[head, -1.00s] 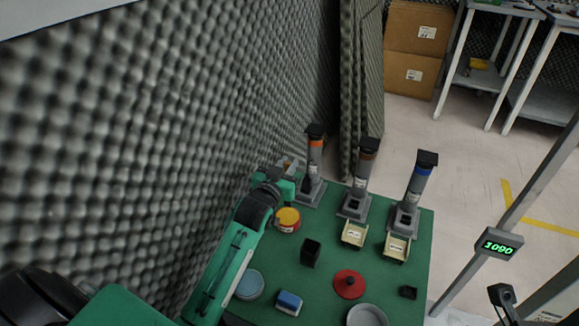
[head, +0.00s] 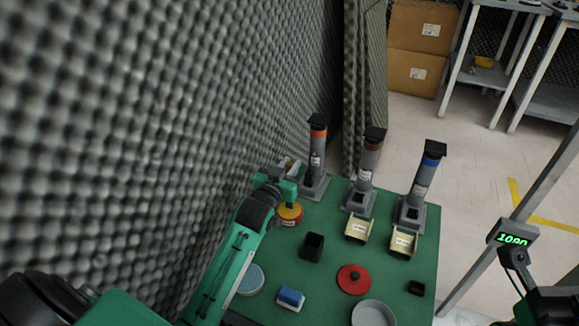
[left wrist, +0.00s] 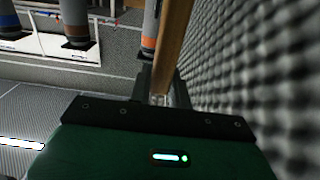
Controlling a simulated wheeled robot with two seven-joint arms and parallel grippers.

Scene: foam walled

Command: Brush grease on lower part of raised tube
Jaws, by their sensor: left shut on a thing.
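My left gripper (head: 288,182) is shut on a wooden handle (left wrist: 175,45), which looks like the brush's. The bristles cannot be made out. Three grey tubes stand upright in grey stands at the back of the green table: one with an orange band (head: 317,150), one with a brown band (head: 371,155), one with a blue band (head: 428,172). My left gripper is just left of the orange-banded tube's stand; contact cannot be told. A yellow and red tin (head: 290,213) sits just below the gripper. A dark part at lower right, seemingly my right gripper (head: 518,262), has unclear jaws.
The grey foam wall (head: 150,120) runs close along the left. On the green table (head: 330,255) are a black cup (head: 312,247), a red lid (head: 354,280), a blue block (head: 291,299) and cream trays (head: 358,229). A post with a display (head: 513,235) stands right of the table.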

